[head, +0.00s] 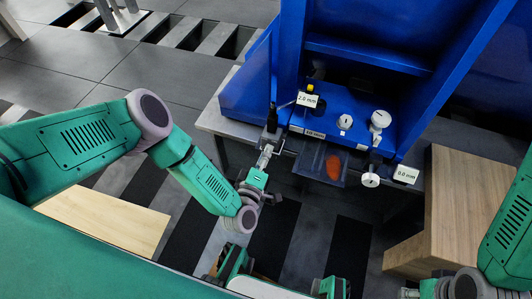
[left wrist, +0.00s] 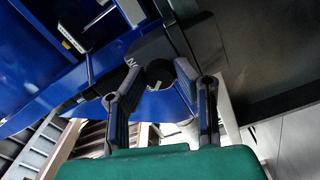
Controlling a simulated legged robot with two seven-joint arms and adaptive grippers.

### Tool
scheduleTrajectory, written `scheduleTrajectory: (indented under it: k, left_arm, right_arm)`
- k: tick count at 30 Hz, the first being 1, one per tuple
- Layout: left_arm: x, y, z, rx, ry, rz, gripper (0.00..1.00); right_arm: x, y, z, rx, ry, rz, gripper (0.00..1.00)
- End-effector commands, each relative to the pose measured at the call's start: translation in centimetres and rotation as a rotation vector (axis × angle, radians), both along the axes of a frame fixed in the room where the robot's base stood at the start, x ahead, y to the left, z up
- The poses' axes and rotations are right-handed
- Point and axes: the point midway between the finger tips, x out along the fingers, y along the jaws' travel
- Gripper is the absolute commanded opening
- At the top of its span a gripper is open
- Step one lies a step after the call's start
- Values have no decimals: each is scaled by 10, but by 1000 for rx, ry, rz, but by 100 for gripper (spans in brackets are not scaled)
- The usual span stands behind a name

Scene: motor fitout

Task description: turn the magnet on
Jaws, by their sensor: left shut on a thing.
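The dark magnet base (left wrist: 150,50) fills the upper middle of the left wrist view, with part of a white letter on its face. Its round dark knob (left wrist: 158,73) sits between the two fingers of my left gripper (left wrist: 148,84). In the head view my left gripper (head: 268,149) reaches the base's grey block (head: 272,133) at the front left of the blue machine. It is shut on the knob; the fingers partly hide it, and its exact turn position cannot be read. My right gripper (head: 409,293) shows only in part at the bottom edge, its fingers unclear.
The blue machine (head: 330,60) stands behind, on a grey table (head: 215,115). A "2.0 mm" label (head: 307,100), a "0.0 mm" label (head: 406,174), white dials (head: 380,119) and a clear plate with an orange patch (head: 333,167) are close by. A wooden block (head: 460,190) stands right.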

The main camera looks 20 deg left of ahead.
Motion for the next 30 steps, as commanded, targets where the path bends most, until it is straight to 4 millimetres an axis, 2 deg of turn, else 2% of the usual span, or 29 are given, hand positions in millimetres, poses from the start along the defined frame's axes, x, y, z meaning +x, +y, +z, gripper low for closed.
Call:
scheduleTrajectory:
  k: [12, 13, 14, 15, 25, 30]
  left_arm:
    - [-1, -2, -1, -9, 5, -6, 0]
    - [-1, -2, -1, -9, 5, -6, 29]
    - [-1, -2, -1, -8, 5, -6, 40]
    - [-1, -2, -1, -8, 5, -6, 46]
    - [-3, -1, -1, -6, 4, -3, 46]
    - [-25, 0, -2, -7, 7, -4, 46]
  right_arm:
    - [0, 0, 0, 0, 0, 0, 40]
    - [0, 0, 0, 0, 0, 0, 40]
    - [0, 0, 0, 0, 0, 0, 40]
    - [0, 0, 0, 0, 0, 0, 40]
    - [-1, 0, 0, 0, -2, 0, 40]
    - [-1, 0, 0, 0, -2, 0, 40]
